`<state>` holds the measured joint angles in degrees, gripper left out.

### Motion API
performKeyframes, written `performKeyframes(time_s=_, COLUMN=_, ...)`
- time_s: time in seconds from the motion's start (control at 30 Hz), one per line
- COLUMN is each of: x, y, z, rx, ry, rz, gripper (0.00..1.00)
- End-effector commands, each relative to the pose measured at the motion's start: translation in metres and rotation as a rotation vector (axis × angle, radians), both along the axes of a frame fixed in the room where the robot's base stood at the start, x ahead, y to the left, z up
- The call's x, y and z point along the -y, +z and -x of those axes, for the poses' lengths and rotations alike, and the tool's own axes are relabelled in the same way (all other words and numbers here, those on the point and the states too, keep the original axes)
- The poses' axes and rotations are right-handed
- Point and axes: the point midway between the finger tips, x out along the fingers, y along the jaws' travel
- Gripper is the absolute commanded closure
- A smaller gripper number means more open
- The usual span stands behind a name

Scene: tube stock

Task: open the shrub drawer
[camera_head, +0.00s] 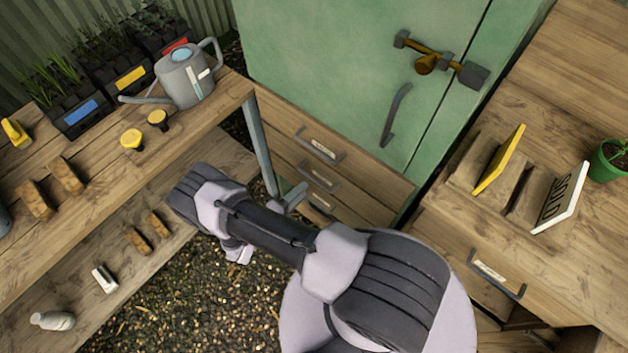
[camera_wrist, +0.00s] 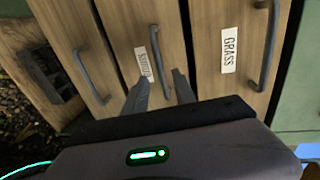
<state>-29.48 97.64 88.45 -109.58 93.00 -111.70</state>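The shrub drawer (camera_wrist: 120,25) is the middle one of a stack of three wooden drawers and looks closed. Its label (camera_wrist: 143,65) seems to read SHRUB, though small and slanted. Its grey bar handle (camera_wrist: 157,52) runs lengthwise in the wrist view. My gripper (camera_wrist: 160,77) is open, with its two fingertips on either side of the handle's lower part. I cannot tell how deep the handle sits between them. In the head view, the middle drawer's handle (camera_head: 320,184) shows just beyond my gripper (camera_head: 293,192).
The GRASS drawer (camera_wrist: 213,20) is above, under the green cabinet (camera_head: 330,60); another drawer (camera_wrist: 75,20) is below. A bench (camera_head: 200,115) with its blue-grey leg (camera_head: 262,145) stands close left of the drawers. A wooden counter (camera_head: 560,90) stands at the right.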

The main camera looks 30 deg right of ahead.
Motion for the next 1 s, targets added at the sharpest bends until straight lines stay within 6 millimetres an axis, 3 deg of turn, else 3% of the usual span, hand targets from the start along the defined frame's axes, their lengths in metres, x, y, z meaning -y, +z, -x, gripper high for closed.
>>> performKeyframes(time_s=0.1, x=0.03, y=-0.008, z=-0.009, rx=0.001, ry=-0.006, rz=0.0, gripper=0.68)
performKeyframes(time_s=0.3, x=0.058, y=-0.013, z=-0.02, rx=0.001, ry=-0.003, rz=0.0, gripper=0.68)
performKeyframes(time_s=0.67, x=0.066, y=-0.014, z=-0.023, rx=0.001, ry=0.0, rz=-0.001, gripper=0.68)
performKeyframes(time_s=0.83, x=0.065, y=-0.014, z=-0.023, rx=0.0, ry=-0.001, rz=-0.001, gripper=0.97)
performKeyframes(time_s=1.0, x=0.065, y=-0.014, z=-0.023, rx=0.002, ry=-0.001, rz=-0.001, gripper=1.0)
